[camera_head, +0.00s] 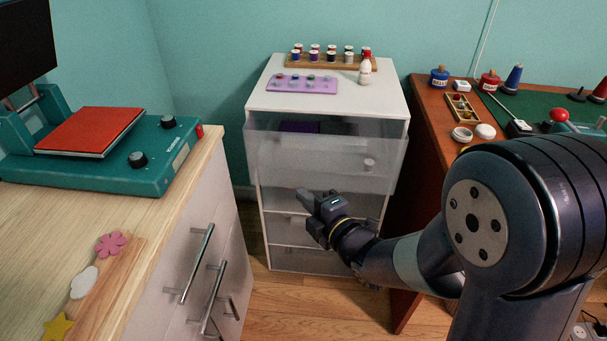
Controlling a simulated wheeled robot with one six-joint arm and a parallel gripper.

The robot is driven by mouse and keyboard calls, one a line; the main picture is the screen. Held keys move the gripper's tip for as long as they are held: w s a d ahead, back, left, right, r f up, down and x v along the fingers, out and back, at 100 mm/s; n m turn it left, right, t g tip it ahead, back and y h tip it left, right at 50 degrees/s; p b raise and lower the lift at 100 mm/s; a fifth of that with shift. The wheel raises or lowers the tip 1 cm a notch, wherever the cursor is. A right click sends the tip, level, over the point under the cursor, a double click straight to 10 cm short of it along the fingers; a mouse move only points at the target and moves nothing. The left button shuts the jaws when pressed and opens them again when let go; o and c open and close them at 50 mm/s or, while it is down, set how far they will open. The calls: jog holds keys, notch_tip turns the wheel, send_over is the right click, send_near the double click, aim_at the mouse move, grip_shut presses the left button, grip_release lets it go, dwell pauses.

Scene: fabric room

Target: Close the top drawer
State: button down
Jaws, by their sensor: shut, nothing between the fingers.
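The top drawer (345,171) belongs to the white drawer unit (255,90) in the middle of the view. It is translucent and stands pulled out toward me, with a round knob (369,164) on its front. Something purple (299,127) shows inside it. The lower drawers look pushed in. My gripper (303,197) is shut and empty. It appears just below the left part of the drawer's front in the picture, pointing up and to the left. I cannot tell if it touches the unit.
On the unit stand a thread rack (330,64), a white bottle with a red cap (365,71) and a purple tray (325,86). A wooden counter with a teal press (95,155) is at left. A brown desk (425,95) is at right. Floor shows between them.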

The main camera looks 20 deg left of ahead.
jog(key=f+n+y, duration=0.1)
jog(key=n, duration=0.1)
jog(key=b, duration=0.2)
send_near(269, 159)
jog(key=a, duration=0.4)
jog(key=shift+w+a, duration=0.15)
jog(key=shift+w, duration=0.35)
jog(key=shift+w+a, duration=0.15)
jog(key=shift+w, duration=0.35)
jog(key=shift+w+a, duration=0.2)
jog(key=shift+w, duration=0.45)
